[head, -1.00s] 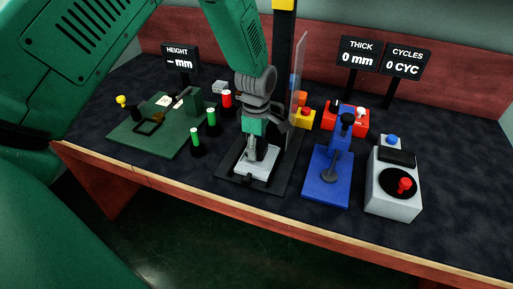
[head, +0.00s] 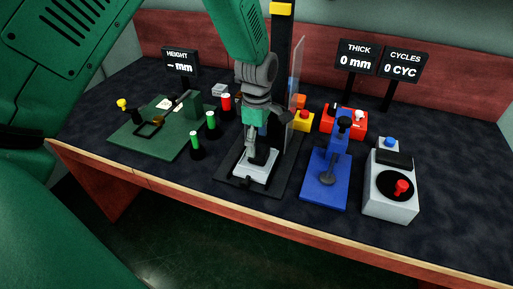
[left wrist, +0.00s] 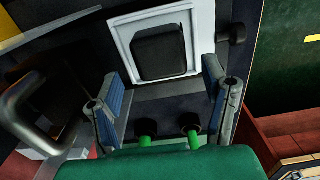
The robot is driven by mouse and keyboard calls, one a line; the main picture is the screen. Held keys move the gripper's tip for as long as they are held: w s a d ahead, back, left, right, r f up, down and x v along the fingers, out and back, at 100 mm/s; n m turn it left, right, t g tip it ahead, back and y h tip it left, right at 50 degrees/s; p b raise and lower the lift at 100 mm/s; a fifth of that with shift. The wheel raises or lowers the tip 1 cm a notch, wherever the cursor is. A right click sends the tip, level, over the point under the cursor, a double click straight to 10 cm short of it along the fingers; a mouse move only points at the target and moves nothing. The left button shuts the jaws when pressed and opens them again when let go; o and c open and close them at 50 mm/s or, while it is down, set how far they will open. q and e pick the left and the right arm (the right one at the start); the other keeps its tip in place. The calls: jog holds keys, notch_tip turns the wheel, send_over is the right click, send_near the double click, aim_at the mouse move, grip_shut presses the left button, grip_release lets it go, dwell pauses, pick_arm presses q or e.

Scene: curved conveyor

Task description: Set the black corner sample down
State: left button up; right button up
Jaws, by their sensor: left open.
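The black corner sample (left wrist: 160,53) is a dark, rounded block. In the left wrist view it lies within the white square frame of the light fixture (left wrist: 120,35), apart from both fingers. My left gripper (left wrist: 165,98) is open, with one finger on each side of the view and nothing between the tips. In the head view my left gripper (head: 256,150) hangs over the light fixture (head: 249,172) on its black base, and hides part of it. The sample is hard to separate from the dark gripper parts there. My right gripper is not in view.
A clear upright panel (head: 296,65) and a black column stand close behind the gripper. Green posts (head: 211,122) and a green board (head: 140,143) are to the left. A blue press (head: 325,180) and a grey box with a red knob (head: 386,203) are to the right.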

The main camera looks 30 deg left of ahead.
aim_at(257, 147)
pick_arm(q)
notch_tip(257, 147, up, 7)
jog(key=shift+d+p, duration=0.1)
jog(key=shift+p, duration=0.35)
jog(key=shift+a+r, duration=0.25)
jog(key=shift+r, duration=0.35)
jog(key=shift+d, duration=0.15)
